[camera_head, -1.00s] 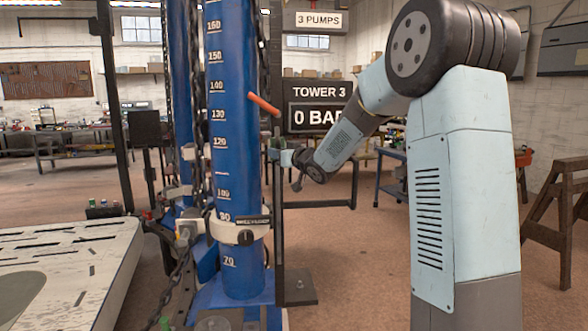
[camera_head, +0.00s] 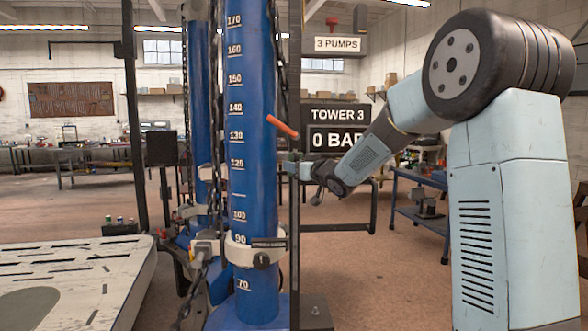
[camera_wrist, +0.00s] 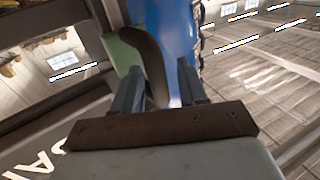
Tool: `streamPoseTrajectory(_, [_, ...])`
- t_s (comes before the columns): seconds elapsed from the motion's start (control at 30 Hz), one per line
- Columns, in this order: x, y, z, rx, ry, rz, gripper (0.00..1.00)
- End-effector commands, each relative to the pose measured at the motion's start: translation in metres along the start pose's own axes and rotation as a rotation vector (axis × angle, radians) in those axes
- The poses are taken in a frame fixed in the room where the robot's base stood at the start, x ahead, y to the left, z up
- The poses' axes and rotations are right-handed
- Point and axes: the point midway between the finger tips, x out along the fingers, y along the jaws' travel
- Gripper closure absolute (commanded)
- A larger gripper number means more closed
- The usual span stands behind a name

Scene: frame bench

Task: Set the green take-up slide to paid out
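The green take-up slide shows as a small greenish block (camera_head: 291,158) on the dark upright beside the blue tower, partly hidden by my gripper. In the wrist view it is a green patch (camera_wrist: 124,55) behind a dark curved handle (camera_wrist: 150,55). My gripper (camera_head: 300,169) is at the slide, reaching in from the right. In the wrist view its two fingers (camera_wrist: 158,82) stand apart with the lower end of the handle between them. A gap shows on the handle's right side, so the gripper looks open around it. Whether the left finger touches is unclear.
The blue tower (camera_head: 253,195) with a number scale stands just left of the slide, with an orange rod (camera_head: 282,126) jutting from it. A chain hangs beside it. A "TOWER 3, 0 BAR" sign (camera_head: 336,127) is behind my arm. A pale slotted table (camera_head: 110,262) is at lower left.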

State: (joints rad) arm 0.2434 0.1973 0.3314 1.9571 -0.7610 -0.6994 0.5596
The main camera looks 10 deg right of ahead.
Motion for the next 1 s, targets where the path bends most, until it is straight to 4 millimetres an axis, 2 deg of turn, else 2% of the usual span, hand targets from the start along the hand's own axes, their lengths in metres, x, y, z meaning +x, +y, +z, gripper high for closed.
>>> streamPoseTrajectory(0.23, [-0.002, 0.001, 0.002, 0.001, -0.003, 0.001, 0.58])
streamPoseTrajectory(0.37, [-0.012, 0.001, 0.002, 0.001, -0.004, 0.003, 0.58])
streamPoseTrajectory(0.8, [-0.093, 0.000, 0.002, -0.002, -0.003, 0.002, 0.58])
streamPoseTrajectory(1.0, [-0.123, 0.000, 0.002, -0.001, -0.002, 0.002, 0.58])
